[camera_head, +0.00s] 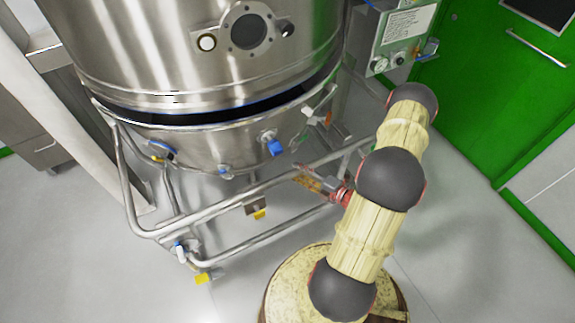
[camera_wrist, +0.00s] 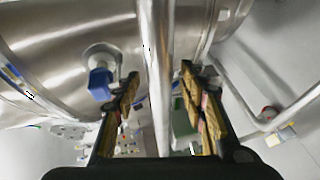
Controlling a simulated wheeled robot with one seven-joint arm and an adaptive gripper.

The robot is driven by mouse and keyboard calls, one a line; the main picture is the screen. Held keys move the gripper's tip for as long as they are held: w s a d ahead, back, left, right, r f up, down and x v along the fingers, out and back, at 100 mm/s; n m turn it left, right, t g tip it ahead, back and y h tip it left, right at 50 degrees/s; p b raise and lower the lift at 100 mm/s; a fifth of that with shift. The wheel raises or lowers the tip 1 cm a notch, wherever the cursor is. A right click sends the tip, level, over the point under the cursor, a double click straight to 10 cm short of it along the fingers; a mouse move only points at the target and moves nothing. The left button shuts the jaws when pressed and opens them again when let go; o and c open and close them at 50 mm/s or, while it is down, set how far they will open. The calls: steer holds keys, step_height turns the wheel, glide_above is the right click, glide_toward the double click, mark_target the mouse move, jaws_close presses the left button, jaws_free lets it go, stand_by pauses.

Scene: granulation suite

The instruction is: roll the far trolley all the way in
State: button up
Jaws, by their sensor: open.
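One trolley shows in the head view: a tubular steel frame (camera_head: 215,210) with yellow-tabbed castors, carrying a round steel bowl (camera_head: 190,145). The bowl sits beneath a large steel vessel (camera_head: 150,50), with a dark gap between their rims. My gripper (camera_head: 304,174) is at the right part of the trolley's front rail, partly hidden by my arm. In the wrist view, the steel rail (camera_wrist: 157,50) runs between the two open fingers of my gripper (camera_wrist: 160,78). Clear space shows on both sides of the rail; I cannot tell whether a finger touches it.
A control panel (camera_head: 406,30) with gauges stands behind on the right. A green door (camera_head: 480,90) is at the right. A pale post (camera_head: 60,110) and a steel cabinet (camera_head: 35,150) stand at the left. Grey floor (camera_head: 60,260) is clear at the front left.

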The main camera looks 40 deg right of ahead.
steer(key=shift+b+x, duration=0.75)
steer(key=shift+x, duration=2.25)
steer(key=shift+c, duration=0.7)
jaws_close()
